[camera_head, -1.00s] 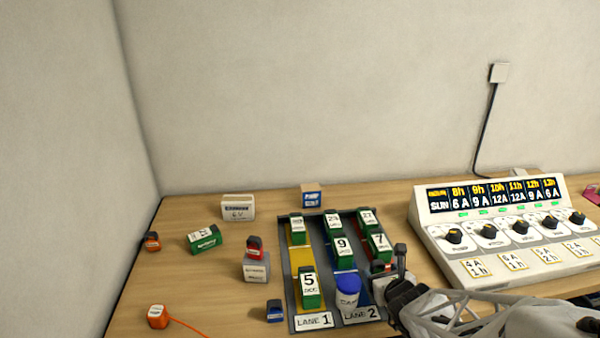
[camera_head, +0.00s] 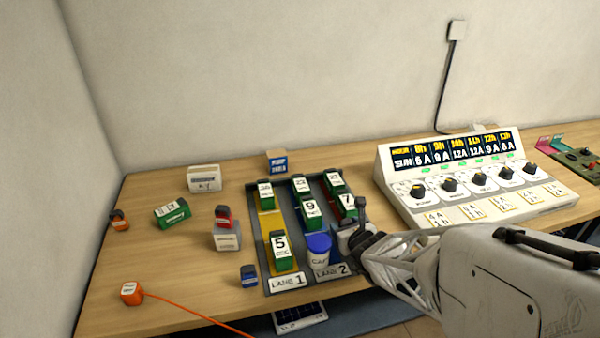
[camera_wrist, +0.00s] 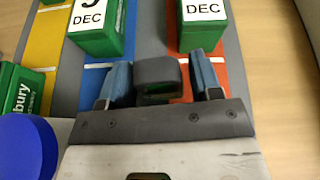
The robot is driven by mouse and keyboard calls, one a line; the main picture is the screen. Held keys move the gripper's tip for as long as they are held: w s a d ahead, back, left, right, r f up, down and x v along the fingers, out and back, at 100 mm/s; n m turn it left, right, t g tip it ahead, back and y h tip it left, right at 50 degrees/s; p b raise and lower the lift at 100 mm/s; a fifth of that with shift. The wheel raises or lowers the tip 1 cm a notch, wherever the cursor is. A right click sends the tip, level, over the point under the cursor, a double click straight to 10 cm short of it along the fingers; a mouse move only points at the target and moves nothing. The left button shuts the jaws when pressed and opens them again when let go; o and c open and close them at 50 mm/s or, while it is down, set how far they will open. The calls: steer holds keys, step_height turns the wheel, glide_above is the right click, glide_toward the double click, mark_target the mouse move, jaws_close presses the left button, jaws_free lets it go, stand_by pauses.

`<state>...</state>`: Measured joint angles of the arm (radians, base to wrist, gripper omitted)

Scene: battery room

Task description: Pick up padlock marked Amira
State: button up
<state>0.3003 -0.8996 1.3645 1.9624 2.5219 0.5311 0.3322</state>
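No label reading Amira is legible. Several small dark-topped, padlock-like pieces show in the head view: a red one (camera_head: 223,216) on a grey box, a blue one (camera_head: 249,275) left of the lane tray, and an orange one (camera_head: 119,219) at the far left. My gripper (camera_head: 352,232) is low over the front right of the tray, beside the blue-lidded tub (camera_head: 319,248). In the wrist view its two blue-grey fingers (camera_wrist: 162,82) are apart. A dark rounded piece (camera_wrist: 158,70) shows between them, with a gap at the right finger; its lower part is hidden.
The lane tray (camera_head: 268,262) holds several green dated boxes, including one marked 5 (camera_head: 282,251) and one marked 9 (camera_head: 311,211). A dial console (camera_head: 472,182) stands to the right. The table's left side has free room.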

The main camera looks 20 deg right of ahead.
mark_target(347, 220)
steer(key=c, duration=0.7)
steer(key=shift+r, duration=0.1)
steer(key=shift+c, duration=0.2)
steer(key=shift+r, duration=1.6)
steer(key=s+a+r, duration=0.1)
steer(key=s+a, duration=0.2)
steer(key=s, duration=1.2)
steer(key=shift+s+r, duration=0.3)
steer(key=shift+s, duration=0.05)
